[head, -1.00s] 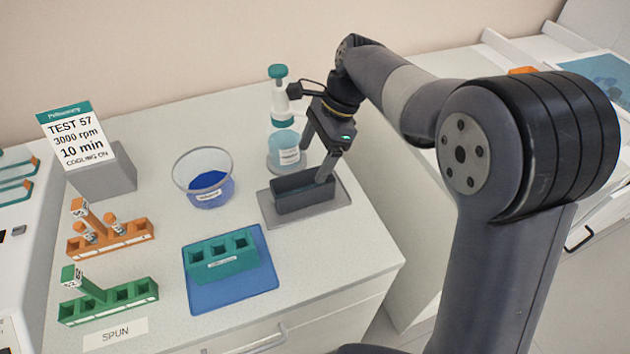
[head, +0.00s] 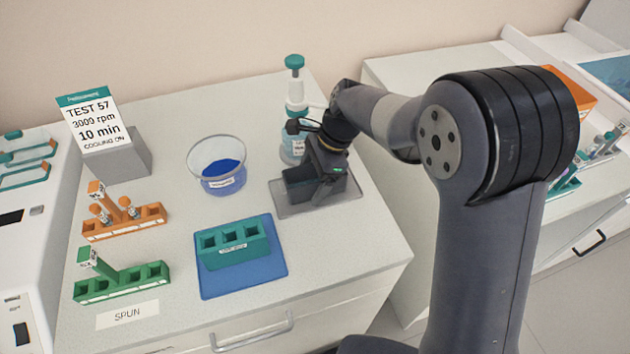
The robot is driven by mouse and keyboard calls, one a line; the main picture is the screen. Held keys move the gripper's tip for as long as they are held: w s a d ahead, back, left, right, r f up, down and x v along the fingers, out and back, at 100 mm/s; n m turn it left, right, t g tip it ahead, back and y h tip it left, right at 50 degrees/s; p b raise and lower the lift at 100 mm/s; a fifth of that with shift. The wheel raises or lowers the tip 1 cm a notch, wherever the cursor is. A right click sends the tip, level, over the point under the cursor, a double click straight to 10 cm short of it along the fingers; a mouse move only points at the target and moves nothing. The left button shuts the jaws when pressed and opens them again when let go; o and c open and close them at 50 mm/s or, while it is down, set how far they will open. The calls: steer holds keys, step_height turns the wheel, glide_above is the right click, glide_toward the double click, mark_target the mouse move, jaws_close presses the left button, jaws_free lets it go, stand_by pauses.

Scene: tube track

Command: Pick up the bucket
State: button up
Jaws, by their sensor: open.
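The bucket (head: 298,188) is a dark grey, box-shaped holder on a grey mat (head: 352,187), right of the middle of the bench. My gripper (head: 320,185) is down at the bucket, with its jaws open. It hides much of the bucket's right part and top. The fingertips blend with the dark bucket, so I cannot tell whether they touch it or how they straddle it. The bucket appears to rest on the mat.
A clear bowl with blue contents (head: 217,165) stands left of the bucket, and a teal-capped dispenser bottle (head: 295,95) close behind. A teal rack (head: 232,250) sits on a blue mat in front. Orange (head: 124,224) and green (head: 122,285) racks holding tubes are further left.

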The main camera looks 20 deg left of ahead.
steer(key=shift+f, duration=0.2)
stand_by(0.3)
steer(key=c, duration=1.1)
step_height(320, 180, up, 11)
steer(key=shift+f, duration=0.2)
steer(key=shift+r, duration=0.1)
steer(key=shift+r+p, duration=2.35)
steer(key=shift+p, duration=0.3)
